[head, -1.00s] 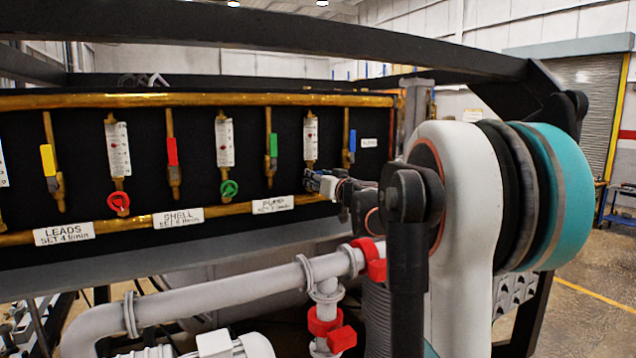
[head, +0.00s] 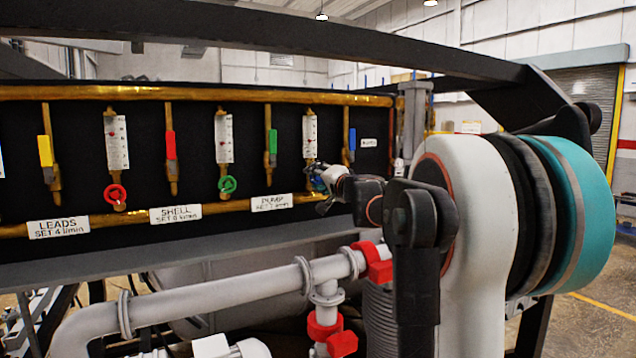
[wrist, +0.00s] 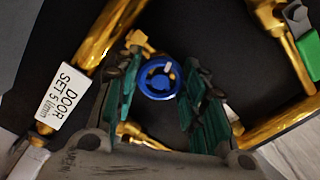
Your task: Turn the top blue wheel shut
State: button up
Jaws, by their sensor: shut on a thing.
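The blue wheel (wrist: 158,79) is a small round handwheel with a pale mark near its rim. It shows between the two green-padded fingers of my gripper (wrist: 160,84) in the wrist view. My gripper is shut on the wheel, one finger on each side. In the head view my gripper (head: 318,181) reaches the lower end of the rightmost white flow gauge (head: 310,136). It hides most of the wheel there. How far the wheel is turned cannot be told.
A red wheel (head: 116,194) and a green wheel (head: 228,185) sit on gauges to the left. A blue lever (head: 352,139) and a green lever (head: 273,140) flank the gripped gauge. Brass pipes (head: 200,94) run above and below. A grey pipe (head: 220,289) lies below in front.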

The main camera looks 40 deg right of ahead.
jog(key=m+b, duration=0.2)
jog(key=m, duration=0.9)
jog(key=shift+f+b, duration=0.15)
jog(key=shift+b, duration=0.2)
jog(key=m, duration=0.5)
jog(key=shift+b, duration=0.4)
jog(key=m, duration=0.6)
jog(key=shift+a+f+b, duration=0.1)
jog(key=shift+b, duration=0.2)
jog(key=o, duration=1.1)
jog(key=shift+c, duration=0.2)
jog(key=shift+s, duration=0.1)
